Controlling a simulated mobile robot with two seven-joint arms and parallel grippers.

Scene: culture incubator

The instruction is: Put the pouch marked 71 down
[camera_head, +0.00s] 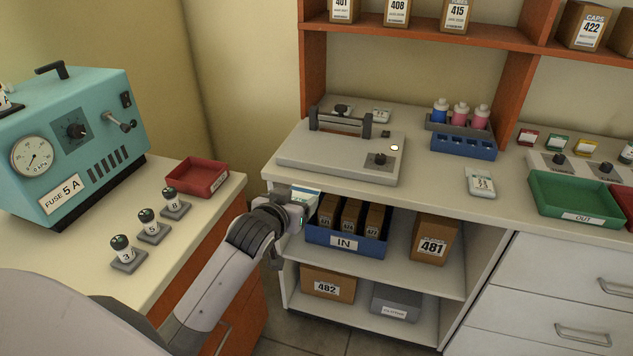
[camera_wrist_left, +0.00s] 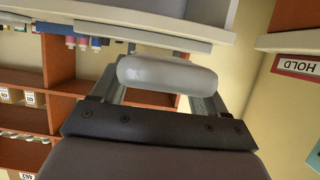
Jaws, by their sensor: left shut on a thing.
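My left gripper (camera_head: 287,212) is shut on a small pale pouch (camera_head: 306,196) with a greenish band, in front of the main counter's left front edge. In the left wrist view the pouch (camera_wrist_left: 167,76) is a rounded pale grey shape between the two fingers of the left gripper (camera_wrist_left: 165,90). Its number cannot be read, so I cannot tell whether it is the one marked 71. Another white pouch (camera_head: 480,183) lies on the counter, apart from the gripper; its marking is too small to read. My right gripper is in neither view.
The counter holds a flat grey device (camera_head: 335,160), a blue bottle rack (camera_head: 463,143) and a green OUT tray (camera_head: 574,195). A red tray (camera_head: 197,178) sits left, labelled HOLD in the wrist view. Bare counter (camera_head: 430,190) shows between device and pouch.

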